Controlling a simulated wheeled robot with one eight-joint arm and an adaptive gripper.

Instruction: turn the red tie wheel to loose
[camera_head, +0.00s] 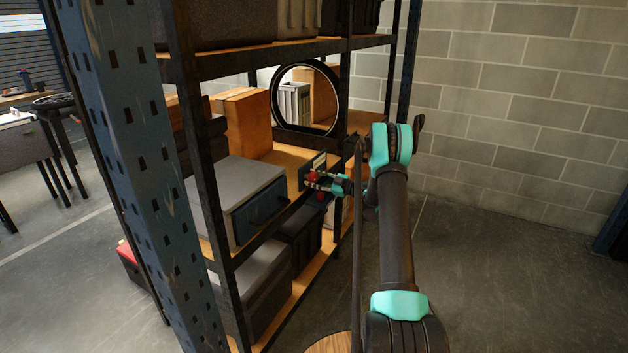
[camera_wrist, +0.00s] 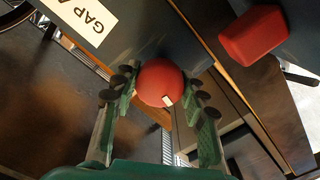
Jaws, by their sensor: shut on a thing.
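The red tie wheel (camera_wrist: 158,78) is a round red knob with a small white mark near its lower edge in the wrist view. It sits on a dark panel. My gripper (camera_wrist: 160,94) has one green finger on each side of the wheel and is shut on it. In the head view my gripper (camera_head: 326,183) reaches left into the shelf, and its jaws are at small red parts (camera_head: 311,177) there. I cannot tell the wheel's setting.
A red block (camera_wrist: 253,35) sticks out near the wheel. The rack has a blue upright (camera_head: 128,150), a grey box (camera_head: 232,190), cardboard boxes (camera_head: 243,118) and a round black ring (camera_head: 275,98). A block wall (camera_head: 520,100) stands behind; floor at right (camera_head: 500,260) is clear.

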